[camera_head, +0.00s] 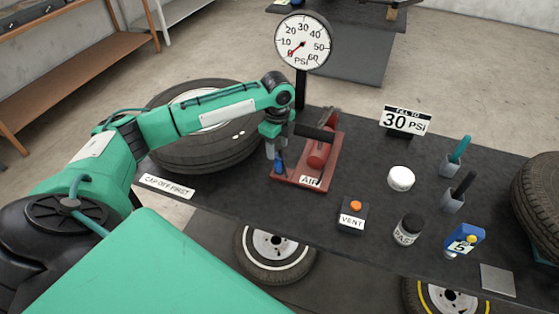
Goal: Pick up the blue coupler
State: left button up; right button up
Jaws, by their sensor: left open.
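The blue coupler (280,163) stands at the left side of the red air base (297,182) with the "AIR" label. My left gripper (273,148) is right above and around the coupler's upper part, pointing down. Its jaws are open. The arm and gripper hide part of the coupler, and I cannot tell whether the fingers touch it. My right gripper is not in view.
A red cylinder with a black handle (315,134) stands on the base close to my gripper. The gauge (303,41) rises behind. A tyre (205,150) lies left.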

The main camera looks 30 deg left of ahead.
aim_at(279, 156)
pick_arm(q)
jog(key=shift+w+f, duration=0.1)
jog(key=shift+f, duration=0.45)
jog(key=shift+d+f, duration=0.1)
jog(key=shift+f, duration=0.45)
jog(key=f+p, duration=0.2)
jog(key=f, duration=0.1)
jog(key=shift+d+f, duration=0.2)
jog(key=shift+f, duration=0.65)
grip_shut()
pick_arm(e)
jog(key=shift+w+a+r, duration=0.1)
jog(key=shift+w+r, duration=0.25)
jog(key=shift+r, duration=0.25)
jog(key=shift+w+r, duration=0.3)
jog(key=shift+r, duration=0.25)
pick_arm(q)
jog(key=shift+r, duration=0.1)
